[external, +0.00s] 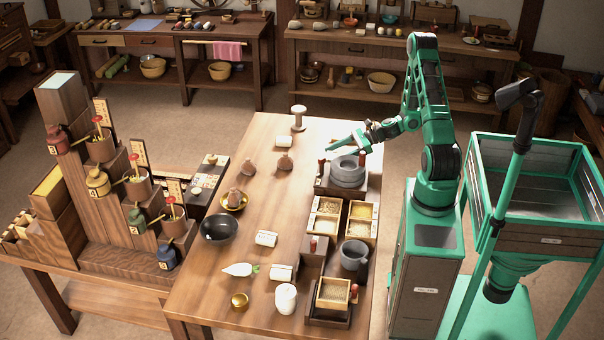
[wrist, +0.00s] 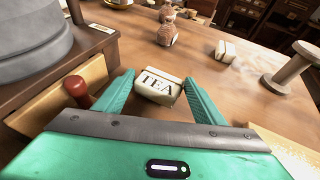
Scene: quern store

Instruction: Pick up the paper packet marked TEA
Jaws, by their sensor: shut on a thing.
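The cream paper packet marked TEA (wrist: 160,87) sits between the two green fingers of my gripper (wrist: 160,98) in the wrist view, its lettering facing the camera. The gripper is shut on it. In the external view my gripper (external: 338,147) is over the far right part of the table, beside the grey stone quern (external: 348,172). The packet cannot be made out there. Whether it touches the table top is not clear.
A wooden spool (wrist: 292,70), another pale packet (wrist: 225,51) and brown sacks (wrist: 168,30) stand beyond the fingers. A red-knobbed handle (wrist: 76,88) is close to the left finger. Grain boxes (external: 325,222) line the table's right side.

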